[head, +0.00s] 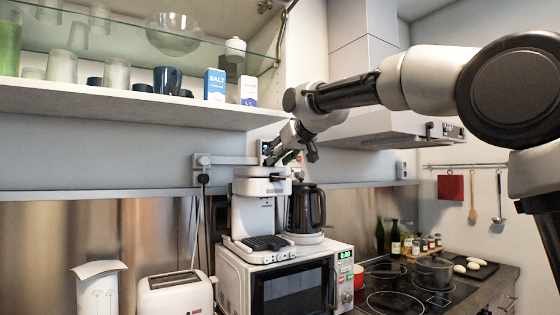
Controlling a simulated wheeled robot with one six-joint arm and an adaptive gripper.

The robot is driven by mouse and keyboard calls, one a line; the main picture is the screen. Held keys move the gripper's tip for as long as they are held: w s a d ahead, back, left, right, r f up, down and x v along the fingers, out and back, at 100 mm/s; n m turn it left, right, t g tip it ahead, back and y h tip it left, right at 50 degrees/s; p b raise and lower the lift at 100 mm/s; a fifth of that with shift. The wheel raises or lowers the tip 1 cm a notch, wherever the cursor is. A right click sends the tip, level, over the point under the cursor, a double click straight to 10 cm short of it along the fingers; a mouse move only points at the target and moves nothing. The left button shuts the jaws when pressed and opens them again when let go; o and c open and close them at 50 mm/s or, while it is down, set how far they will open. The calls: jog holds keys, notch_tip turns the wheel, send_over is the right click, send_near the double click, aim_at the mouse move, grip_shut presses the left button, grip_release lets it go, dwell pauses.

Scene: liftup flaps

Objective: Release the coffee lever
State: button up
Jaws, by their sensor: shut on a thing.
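A white coffee machine (254,216) with a dark drip tray stands on top of the white microwave. My gripper (281,159) reaches down from the upper right to the top of the machine. Its fingers are small and dark here, and they are shut on the coffee lever at the machine's top. The lever itself is mostly hidden by the fingers, so its exact angle cannot be told.
A black kettle (305,210) stands close right of the coffee machine. The microwave (290,283) is below both. A toaster (176,294) stands at lower left. A shelf (120,107) with glasses hangs above left, and the extractor hood (379,128) is behind my arm.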

jog(key=shift+w+a+r+g+h, duration=0.15)
jog(key=shift+w+r+g+h, duration=0.1)
jog(key=shift+r+g+h, duration=0.35)
jog(key=shift+w+a+r+g+h, duration=0.15)
jog(key=shift+w+g+h, duration=0.15)
jog(key=shift+g, duration=0.5)
jog(key=shift+s, duration=0.1)
jog(key=o, duration=1)
jog(key=v, duration=1.2)
jog(key=shift+a, duration=0.1)
